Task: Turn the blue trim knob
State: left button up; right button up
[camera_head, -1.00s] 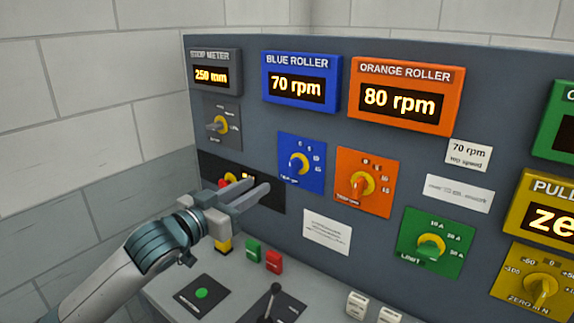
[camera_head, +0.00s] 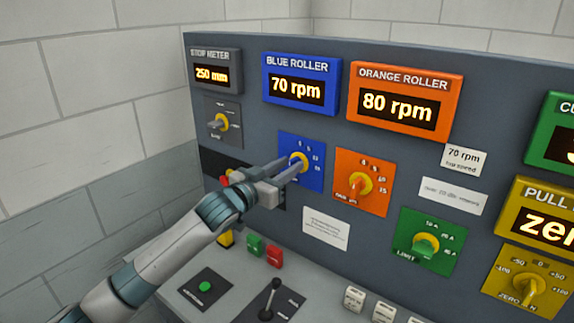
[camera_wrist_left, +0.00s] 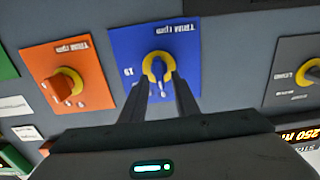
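The blue trim knob (camera_head: 298,160) has a blue pointer and a yellow collar on a square blue plate (camera_head: 314,178), below the blue roller display (camera_head: 300,83) that reads 70 rpm. My left gripper (camera_head: 290,167) reaches in from the left, its fingertips at the knob and partly covering it. In the left wrist view, the knob (camera_wrist_left: 158,70) lies just beyond and between the two fingertips (camera_wrist_left: 160,84). The fingers stand apart with a gap around the knob, and I see no clear contact. My right gripper is not in view.
An orange knob (camera_head: 360,185) sits close to the right on its orange plate, and a grey stop meter knob (camera_head: 219,124) is to the upper left. A green limit knob (camera_head: 426,243) is lower right. Below, the desk carries a black lever (camera_head: 272,294) and several buttons.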

pick_arm(q)
grip_shut()
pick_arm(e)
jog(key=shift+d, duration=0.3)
